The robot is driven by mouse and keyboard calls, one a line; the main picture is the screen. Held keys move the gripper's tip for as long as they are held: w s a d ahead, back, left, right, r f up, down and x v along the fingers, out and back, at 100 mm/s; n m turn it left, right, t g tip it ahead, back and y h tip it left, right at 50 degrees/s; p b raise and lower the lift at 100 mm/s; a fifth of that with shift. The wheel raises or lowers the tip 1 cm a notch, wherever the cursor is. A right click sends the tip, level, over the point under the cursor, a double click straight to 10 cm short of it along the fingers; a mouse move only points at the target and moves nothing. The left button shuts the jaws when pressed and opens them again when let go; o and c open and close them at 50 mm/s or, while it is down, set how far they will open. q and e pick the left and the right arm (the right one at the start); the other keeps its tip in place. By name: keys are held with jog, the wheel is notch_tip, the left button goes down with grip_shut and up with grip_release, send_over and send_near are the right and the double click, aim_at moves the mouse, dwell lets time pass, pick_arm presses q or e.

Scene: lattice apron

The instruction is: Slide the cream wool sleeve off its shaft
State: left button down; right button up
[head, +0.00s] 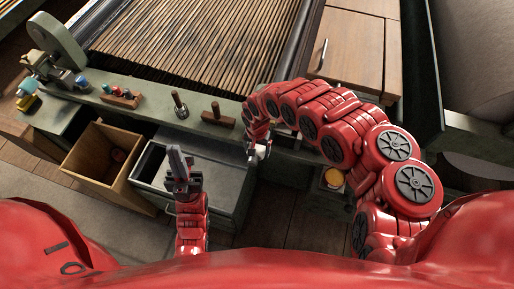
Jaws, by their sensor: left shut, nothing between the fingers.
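My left gripper (178,160) is shut and empty, pointing up above the grey open-topped box in the lower middle. My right arm reaches in from the right and bends down at the apron's edge. My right gripper (257,150) is small and partly hidden by its own wrist, so its finger state is unclear. A small pale piece (264,148) shows beside it; I cannot tell whether it is the cream sleeve or whether it is held. Two short upright shafts stand on the grey ledge, one dark (180,104) and one on a brown block (217,112). No cream sleeve is clearly seen on either.
A brown block with small coloured pieces (121,97) lies on the ledge (150,108). A wooden bin (92,160) and the grey box (228,172) stand below it. The slatted lattice apron (190,40) lies behind. A wooden cabinet (350,45) is at upper right.

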jog(key=shift+c, duration=0.6)
jog(key=shift+s+a+p, duration=0.25)
jog(key=shift+s+p, duration=0.15)
jog(key=shift+s, duration=0.45)
jog(key=shift+s+a+p, duration=0.3)
jog(key=shift+s+p, duration=0.1)
jog(key=shift+s, duration=0.4)
jog(key=shift+s+a+p, duration=0.25)
jog(key=shift+s+p, duration=0.15)
jog(key=shift+s, duration=0.45)
jog(key=s+a+p, duration=0.2)
jog(key=s, duration=0.5)
jog(key=shift+a, duration=0.15)
jog(key=s+r+p, duration=0.1)
jog(key=s+p, duration=0.1)
jog(key=s+a+r+p, duration=0.1)
jog(key=s+r+p, duration=0.1)
jog(key=shift+a, duration=0.15)
